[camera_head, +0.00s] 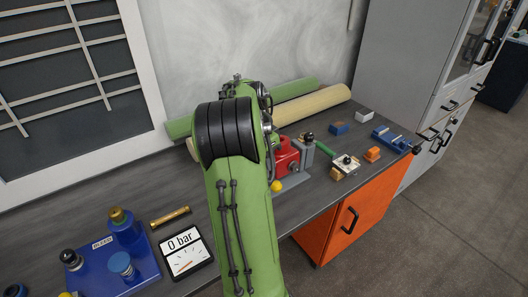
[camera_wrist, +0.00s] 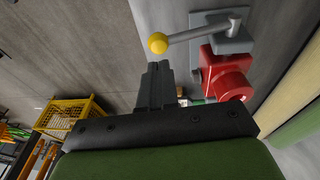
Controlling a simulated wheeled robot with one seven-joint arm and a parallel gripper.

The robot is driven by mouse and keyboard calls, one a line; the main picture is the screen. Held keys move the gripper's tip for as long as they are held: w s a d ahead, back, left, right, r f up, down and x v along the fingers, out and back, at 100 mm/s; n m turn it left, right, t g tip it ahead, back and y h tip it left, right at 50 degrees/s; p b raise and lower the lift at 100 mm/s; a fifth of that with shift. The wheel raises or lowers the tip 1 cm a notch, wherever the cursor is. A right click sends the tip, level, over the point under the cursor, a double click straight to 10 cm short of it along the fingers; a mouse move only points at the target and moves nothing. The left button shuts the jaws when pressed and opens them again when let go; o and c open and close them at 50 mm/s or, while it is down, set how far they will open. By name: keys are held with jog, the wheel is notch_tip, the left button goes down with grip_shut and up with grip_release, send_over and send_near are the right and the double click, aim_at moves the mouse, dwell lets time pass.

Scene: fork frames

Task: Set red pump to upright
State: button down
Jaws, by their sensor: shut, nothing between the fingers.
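The red pump (camera_head: 289,152) stands on the grey bench in the head view, partly hidden behind my green arm. In the wrist view the red pump (camera_wrist: 229,79) is right of my gripper, with a grey mount behind it. A grey lever (camera_wrist: 198,32) runs from the mount to a yellow ball knob (camera_wrist: 158,43). In the head view the yellow knob (camera_head: 277,186) sits low, near the bench's front edge. My gripper (camera_wrist: 157,68) is shut and empty, with its tips close to the knob in the picture; I cannot tell whether they touch. In the head view my arm hides it.
A gauge reading 0 bar (camera_head: 184,254) and a blue block marked BLEED (camera_head: 142,262) lie at the left. Green and cream rolls (camera_head: 315,104) lie along the wall. Small blocks, a blue tray (camera_head: 389,136) and a metal fixture (camera_head: 346,162) stand right of the pump.

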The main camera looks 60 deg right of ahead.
aim_at(277, 186)
jog(key=b+x, duration=0.1)
jog(key=x, duration=0.5)
jog(key=shift+s+f, duration=0.1)
jog(key=shift+s, duration=0.05)
jog(key=b, duration=0.1)
jog(key=f+b, duration=0.1)
jog(key=b, duration=0.1)
jog(key=shift+s+a+f+t, duration=0.2)
jog(key=shift+s+t, duration=0.1)
jog(key=shift+t, duration=0.1)
jog(key=shift+s+a+f+b, duration=0.15)
jog(key=shift+s+f+b, duration=0.2)
jog(key=shift+f+b, duration=0.25)
jog(key=shift+a+r, duration=0.1)
jog(key=shift+r, duration=0.15)
notch_tip(277, 186, up, 14)
jog(key=a+p, duration=0.2)
jog(key=p, duration=0.4)
jog(key=shift+w+a, duration=0.2)
jog(key=shift+w, duration=0.2)
jog(key=shift+h, duration=0.3)
